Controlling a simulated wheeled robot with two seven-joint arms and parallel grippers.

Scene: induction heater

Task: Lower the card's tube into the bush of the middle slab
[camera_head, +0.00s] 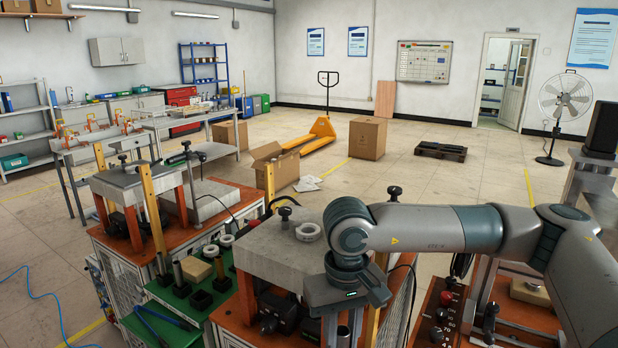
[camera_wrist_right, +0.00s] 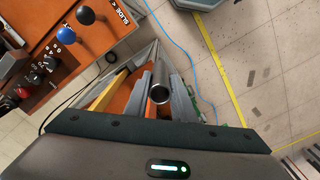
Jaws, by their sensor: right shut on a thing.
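My right gripper (camera_head: 342,328) hangs pointing down in front of the right side of the near grey slab (camera_head: 275,244) in the head view. In the right wrist view my right gripper (camera_wrist_right: 161,72) is shut on a metal tube (camera_wrist_right: 160,84), seen nearly end-on between the fingers. The card itself cannot be told apart there. The near slab carries a pale ring-shaped bush (camera_head: 308,231) and a dark knob (camera_head: 285,212). The tube's lower end is hidden in the head view, and it is not seen inside the bush. My left gripper is not in view.
Another slab (camera_head: 127,179) stands on orange legs at the left. A green tray (camera_head: 190,300) with small blocks lies between the stations. A control panel with knobs (camera_head: 440,318) is right of my gripper; blue and black knobs (camera_wrist_right: 90,28) show in the wrist view.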

